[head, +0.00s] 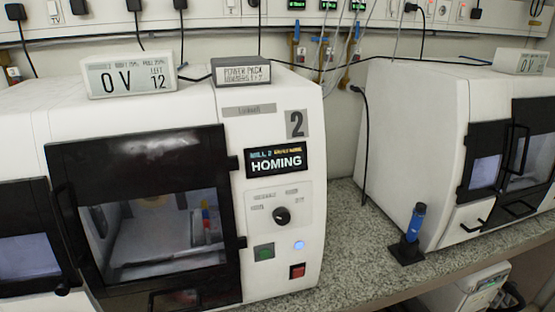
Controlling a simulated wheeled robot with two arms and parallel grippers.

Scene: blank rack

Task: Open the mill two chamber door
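Mill two (279,203) is a white machine with a grey "2" label in the left half of the head view. Its chamber door (140,155) is a black frame with a clear window and looks shut. A dark vertical handle (67,222) runs along the door's left side, and hinge-like tabs show at its right edge. The mill's display (276,162) reads "HOMING". A dark knob, a green button (264,252), a lit bluish button and a red button (297,271) are below it. Neither gripper shows in the head view.
A second white mill (415,140) stands at the right with black doors. A blue tool in a black stand (407,249) is on the speckled counter (345,240) between the mills. Displays (130,76) and a power pack box (241,71) sit on top. Cables hang behind.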

